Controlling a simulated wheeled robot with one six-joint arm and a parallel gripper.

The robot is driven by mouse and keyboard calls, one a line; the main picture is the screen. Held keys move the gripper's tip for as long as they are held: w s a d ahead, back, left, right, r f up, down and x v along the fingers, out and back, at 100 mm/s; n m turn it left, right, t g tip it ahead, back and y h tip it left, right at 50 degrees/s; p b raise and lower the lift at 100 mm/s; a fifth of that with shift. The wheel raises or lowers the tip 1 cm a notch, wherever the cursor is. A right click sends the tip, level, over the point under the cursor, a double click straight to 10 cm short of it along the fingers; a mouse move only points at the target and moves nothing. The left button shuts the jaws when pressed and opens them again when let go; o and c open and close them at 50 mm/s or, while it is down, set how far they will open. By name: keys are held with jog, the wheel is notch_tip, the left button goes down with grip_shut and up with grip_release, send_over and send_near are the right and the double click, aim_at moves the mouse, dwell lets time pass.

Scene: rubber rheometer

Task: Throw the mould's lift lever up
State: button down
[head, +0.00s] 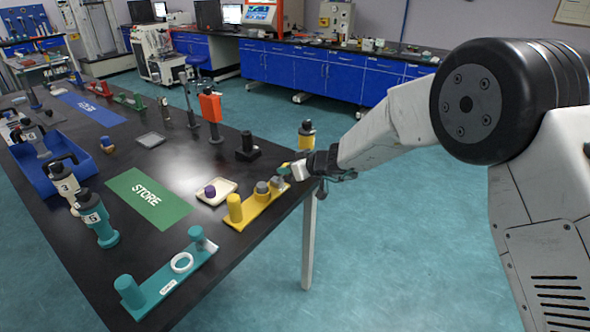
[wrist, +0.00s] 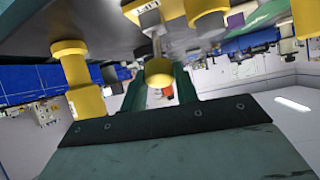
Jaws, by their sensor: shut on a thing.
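In the wrist view a lever (wrist: 149,22) shows as a short metal stem with a round yellow knob (wrist: 159,72), coming from a small plate that seems to be lettered LIFT. My gripper (wrist: 160,86) has its two green fingers on either side of the knob and is shut on it. In the head view my gripper (head: 290,171) is at the right end of the yellow base (head: 258,207), by the table's right edge. The lever and knob are hidden there behind the gripper. I cannot tell the lever's angle for sure.
A yellow, black-topped cylinder (head: 306,135) stands close behind my gripper. A cream tray (head: 217,192) with a purple-topped piece, a green STORE mat (head: 148,197) and a teal fixture (head: 168,280) lie to the left. Open floor (head: 410,230) is to the right.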

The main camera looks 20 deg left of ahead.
jog(key=shift+d+f, duration=0.2)
jog(key=c, duration=1.1)
grip_release()
jog(key=shift+a, duration=0.2)
jog(key=shift+o, duration=0.2)
jog(key=shift+r, duration=0.1)
jog(key=v, duration=0.7)
jog(key=shift+d, duration=0.35)
jog(key=shift+s+r, duration=0.1)
jog(key=shift+r, duration=0.05)
